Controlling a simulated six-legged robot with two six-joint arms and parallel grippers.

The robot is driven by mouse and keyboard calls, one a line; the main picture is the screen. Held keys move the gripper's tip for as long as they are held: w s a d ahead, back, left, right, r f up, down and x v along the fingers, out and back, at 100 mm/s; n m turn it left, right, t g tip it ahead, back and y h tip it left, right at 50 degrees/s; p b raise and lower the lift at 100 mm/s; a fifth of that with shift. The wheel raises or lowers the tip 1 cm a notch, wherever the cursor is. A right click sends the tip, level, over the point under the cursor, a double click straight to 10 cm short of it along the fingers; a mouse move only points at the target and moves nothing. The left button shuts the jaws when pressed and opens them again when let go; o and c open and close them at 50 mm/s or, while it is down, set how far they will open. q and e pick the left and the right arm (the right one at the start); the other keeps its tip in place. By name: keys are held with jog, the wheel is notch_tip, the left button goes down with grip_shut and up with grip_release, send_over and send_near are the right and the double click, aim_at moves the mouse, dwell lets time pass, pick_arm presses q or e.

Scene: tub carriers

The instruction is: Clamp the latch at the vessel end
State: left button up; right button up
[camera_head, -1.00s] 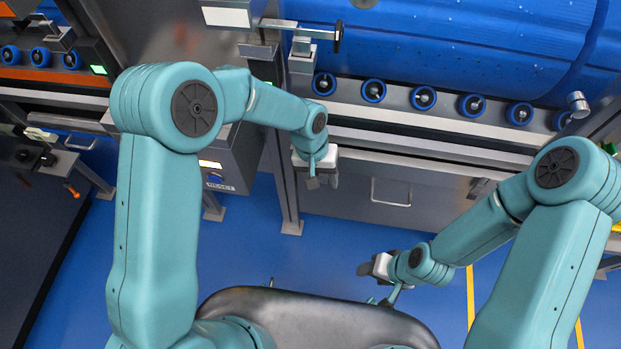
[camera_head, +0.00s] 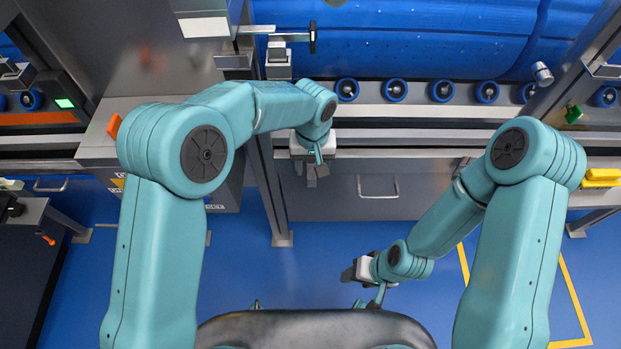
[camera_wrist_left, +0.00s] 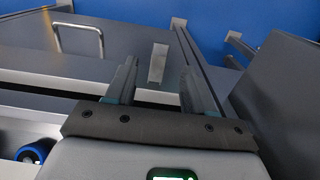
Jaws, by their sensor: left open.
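The vessel (camera_head: 430,40) is the big blue ribbed drum at the top of the head view. At its left end a latch-like metal bar ends in an upright black grip (camera_head: 312,37), above a grey block (camera_head: 278,62); I take this as the latch. My left gripper (camera_head: 312,178) hangs below and apart from it, in front of the frame. In the left wrist view its two fingers (camera_wrist_left: 158,80) are spread and empty. A small grey plate (camera_wrist_left: 157,62) shows between the fingertips. My right gripper (camera_head: 352,272) is low over the floor; its jaws are unclear.
A row of blue rollers (camera_head: 396,90) runs under the vessel. A grey cabinet with a bar handle (camera_head: 377,194) stands below. A metal post (camera_head: 270,190) stands beside my left gripper. A control box with a green light (camera_head: 64,103) is at left. Blue floor (camera_head: 320,235) lies open in front.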

aim_at(312, 185)
pick_arm(q)
notch_tip(312, 185, down, 6)
jog(key=shift+s+a+f, duration=0.1)
jog(key=shift+f, duration=0.05)
grip_shut()
